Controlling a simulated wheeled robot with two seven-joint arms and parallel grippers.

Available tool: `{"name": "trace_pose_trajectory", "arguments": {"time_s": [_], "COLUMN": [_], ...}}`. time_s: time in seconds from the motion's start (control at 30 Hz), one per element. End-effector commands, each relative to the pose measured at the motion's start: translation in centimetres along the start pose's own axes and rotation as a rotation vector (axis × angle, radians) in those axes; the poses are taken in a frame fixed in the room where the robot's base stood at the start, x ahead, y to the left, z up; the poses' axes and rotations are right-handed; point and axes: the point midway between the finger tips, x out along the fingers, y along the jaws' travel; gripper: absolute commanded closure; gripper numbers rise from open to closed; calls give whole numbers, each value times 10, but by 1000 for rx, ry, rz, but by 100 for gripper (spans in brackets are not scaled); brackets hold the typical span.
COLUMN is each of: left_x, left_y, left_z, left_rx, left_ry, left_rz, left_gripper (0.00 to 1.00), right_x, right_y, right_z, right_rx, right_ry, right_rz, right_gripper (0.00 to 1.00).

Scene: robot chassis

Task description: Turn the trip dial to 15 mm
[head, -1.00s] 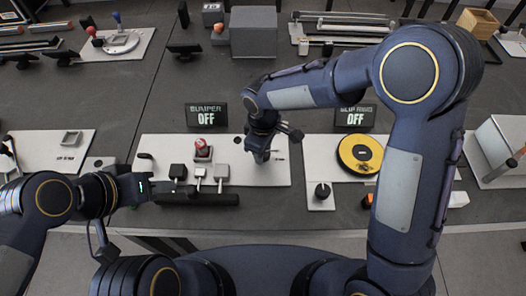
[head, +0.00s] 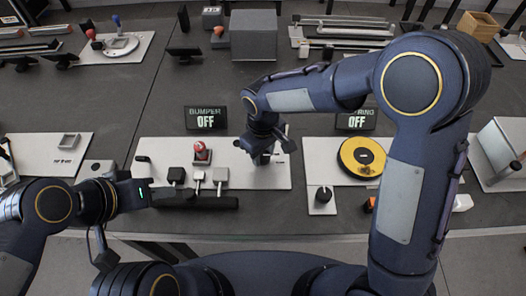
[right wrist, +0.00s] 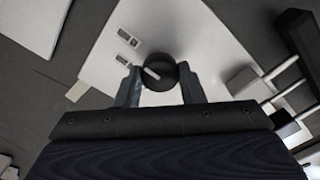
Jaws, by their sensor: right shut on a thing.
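The trip dial (right wrist: 160,68) is a round black knob with a white pointer mark on a pale panel. In the right wrist view it sits between the fingers of my right gripper (right wrist: 161,88), which is shut on it. The pointer mark lies toward the left of the knob. Two small labels (right wrist: 126,48) are beside it, too small to read. In the head view my right gripper (head: 262,158) is over the right part of the pale panel (head: 230,180) and hides the dial. My left gripper (head: 143,192) is beside the panel's left lower edge; its fingers are unclear.
A red button (head: 201,151) and several levers (head: 198,176) stand on the same panel, left of my right gripper. A display (head: 206,117) behind reads BUMPER OFF. A yellow disc (head: 361,157) and a black knob (head: 323,194) are to the right.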

Motion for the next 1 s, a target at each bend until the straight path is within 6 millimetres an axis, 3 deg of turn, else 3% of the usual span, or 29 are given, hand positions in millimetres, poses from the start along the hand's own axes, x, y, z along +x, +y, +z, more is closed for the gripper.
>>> {"name": "trace_pose_trajectory", "arguments": {"time_s": [0.13,0.17,0.3,0.67,1.0], "left_x": [0,0,0,0,-2], "left_y": [0,0,0,0,1], "left_z": [0,0,0,0,-1], "left_rx": [0,0,0,0,0], "left_ry": [0,0,0,0,0], "left_rz": [0,0,0,0,0], "left_gripper": [64,64,64,64,64], "right_x": [-1,-1,-1,-7,-62], "right_y": [0,0,0,0,0], "right_z": [0,0,0,-1,-1], "right_rx": [3,3,2,1,2], "right_ry": [2,2,2,4,5], "right_rz": [0,0,0,0,1], "right_gripper": [88,61,43,43,43]}}
